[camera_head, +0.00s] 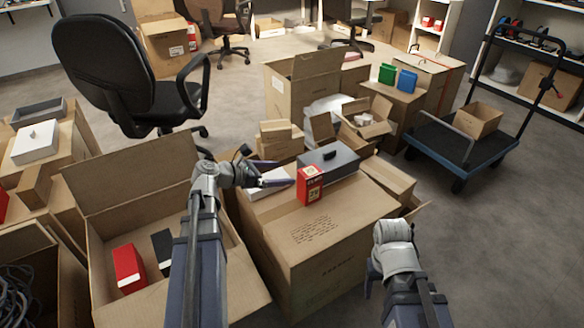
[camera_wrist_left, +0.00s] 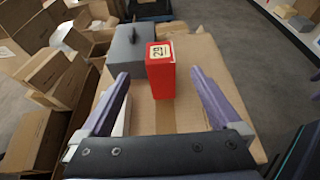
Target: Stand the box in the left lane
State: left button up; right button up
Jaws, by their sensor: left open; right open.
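The red box (camera_head: 310,186) with a yellow label stands upright on top of the large closed carton (camera_head: 312,235), in front of a dark grey box (camera_head: 335,162). It also shows in the left wrist view (camera_wrist_left: 161,80). My left gripper (camera_head: 284,178) is open and empty, just left of the red box in the head view. In the left wrist view its purple fingers lie on either side of the red box, which appears ahead between them, apart from both. My right gripper (camera_head: 373,276) is open at the carton's right side, its fingers mostly hidden. No marked left lane can be made out.
A white flat item (camera_head: 268,184) lies on the carton beside my left gripper. An open carton (camera_head: 108,270) at left holds a red box (camera_head: 128,268) and a black one. Small cartons crowd behind. A blue cart (camera_head: 440,145) stands at right. The carton's front top is clear.

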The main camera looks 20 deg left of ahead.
pick_arm(q)
jog(key=s+d+f+m+g, duration=0.2)
jog(key=d+m, duration=0.2)
jog(key=d, duration=0.1)
jog(key=s+d+f+m+g+y, duration=0.1)
jog(key=s+d+f+m+g, duration=0.1)
jog(key=d+m, duration=0.3)
jog(key=s+d+f+m+g, duration=0.3)
jog(key=d+m, duration=0.1)
jog(key=shift+s+d+f, duration=0.1)
jog(key=shift+d+f, duration=0.3)
jog(key=s+d+f+m+g+y, duration=0.4)
jog(key=s+d+m+y, duration=0.3)
jog(key=m, duration=1)
jog(key=s+d+f, duration=0.1)
jog(key=s, duration=0.2)
jog(key=shift+s+y, duration=0.25)
jog(key=shift+y, duration=0.05)
jog(key=shift+o, duration=0.2)
jog(key=shift+s+r+m+y, duration=0.1)
jog(key=shift+s+m+y, duration=0.15)
jog(key=shift+m, duration=0.35)
jog(key=shift+s+m+y, duration=0.15)
jog(key=shift+m+y, duration=0.2)
jog(key=shift+m, duration=0.25)
